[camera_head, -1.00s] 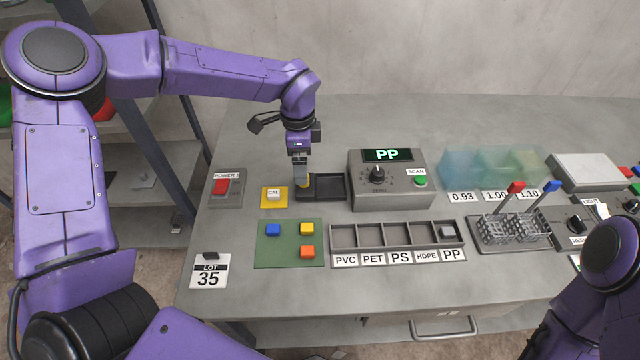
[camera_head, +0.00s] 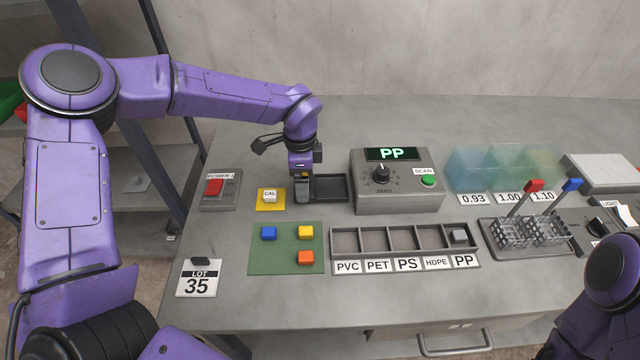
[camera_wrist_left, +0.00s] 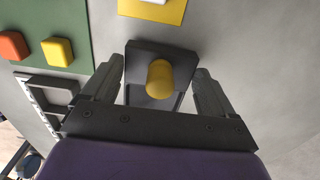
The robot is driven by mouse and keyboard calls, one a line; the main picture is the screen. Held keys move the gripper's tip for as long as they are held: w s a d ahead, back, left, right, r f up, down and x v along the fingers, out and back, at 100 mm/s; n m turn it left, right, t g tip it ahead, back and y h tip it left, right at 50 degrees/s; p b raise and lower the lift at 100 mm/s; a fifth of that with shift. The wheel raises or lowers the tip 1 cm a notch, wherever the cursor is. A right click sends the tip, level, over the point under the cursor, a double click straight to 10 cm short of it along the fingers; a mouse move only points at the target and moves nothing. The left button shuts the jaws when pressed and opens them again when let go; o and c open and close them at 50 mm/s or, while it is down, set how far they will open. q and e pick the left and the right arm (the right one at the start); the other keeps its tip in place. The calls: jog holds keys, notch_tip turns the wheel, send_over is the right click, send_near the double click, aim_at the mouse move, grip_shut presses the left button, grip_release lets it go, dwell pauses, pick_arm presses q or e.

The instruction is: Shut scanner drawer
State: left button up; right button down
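The scanner (camera_head: 396,190) is a grey box with a lit "PP" display. Its dark drawer (camera_head: 331,187) sticks out of its left side and looks empty in the part that shows. My left gripper (camera_head: 303,200) points down at the drawer's outer left end. In the left wrist view, the drawer's dark front plate (camera_wrist_left: 146,52) carries a yellow knob (camera_wrist_left: 158,80). The fingers of the left gripper (camera_wrist_left: 157,68) stand apart on either side of the knob, with gaps on both sides. My right arm shows at the lower right; its gripper is out of view.
A yellow CAL pad (camera_head: 271,205) and a red power switch (camera_head: 215,187) lie left of the drawer. A green mat (camera_head: 286,262) with coloured blocks and a sorting tray (camera_head: 405,253) are in front. Racks (camera_head: 540,250) stand to the right.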

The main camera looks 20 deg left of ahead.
aim_at(343, 188)
pick_arm(q)
jog(key=shift+w+d, duration=0.1)
dwell(0.3)
jog(key=shift+w+d+b, duration=0.3)
jog(key=shift+w+d, duration=0.05)
jog(key=shift+d, duration=0.35)
jog(key=shift+w+d+b, duration=0.35)
jog(key=shift+d, duration=0.4)
jog(key=shift+w+d+b, duration=0.3)
jog(key=shift+w+d, duration=0.05)
jog(key=shift+d, duration=0.35)
jog(key=shift+w+d+r+b, duration=0.1)
jog(key=shift+w+d+b, duration=0.35)
jog(key=shift+d, duration=0.6)
jog(key=shift+w+d+r+b, duration=0.1)
jog(key=shift+w+d, duration=0.5)
jog(key=shift+d, duration=0.45)
jog(key=o, duration=0.5)
jog(key=shift+o, duration=0.2)
jog(key=shift+d+f, duration=0.1)
jog(key=shift+f, duration=0.05)
